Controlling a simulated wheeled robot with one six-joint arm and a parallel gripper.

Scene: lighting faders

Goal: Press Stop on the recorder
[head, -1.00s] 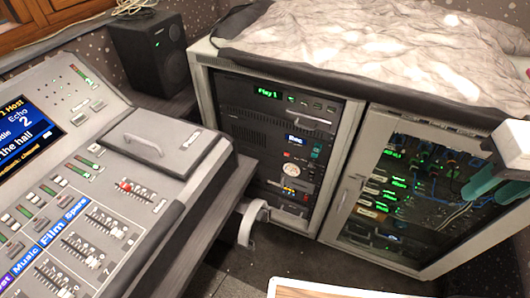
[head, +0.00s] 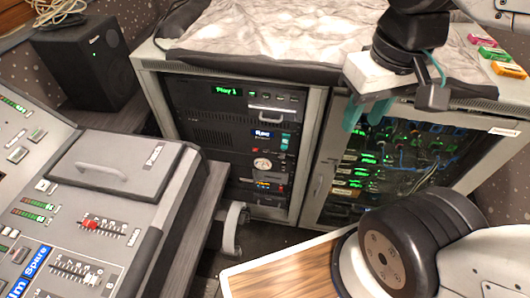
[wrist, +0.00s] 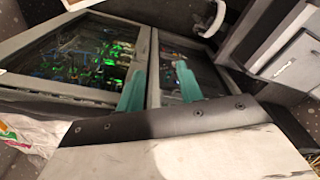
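The recorder (head: 262,134) looks to be the rack unit with a lit blue "Rec" display in the left bay of the cabinet. Small teal buttons (head: 285,142) sit at its right end; their labels are too small to read, so I cannot tell which is Stop. My gripper (head: 365,115) hangs in front of the cabinet's right bay, right of the recorder and apart from it. Its two teal fingers are spread with nothing between them. They also show apart in the wrist view (wrist: 160,78), where I cannot make out the recorder.
The cabinet (head: 311,165) has a glazed right door over cables and green lights. A "Play 1" unit (head: 228,92) sits above the recorder. The mixing desk (head: 165,195) stands at left, a speaker (head: 85,65) behind it. A wooden-topped surface (head: 285,268) is at the front.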

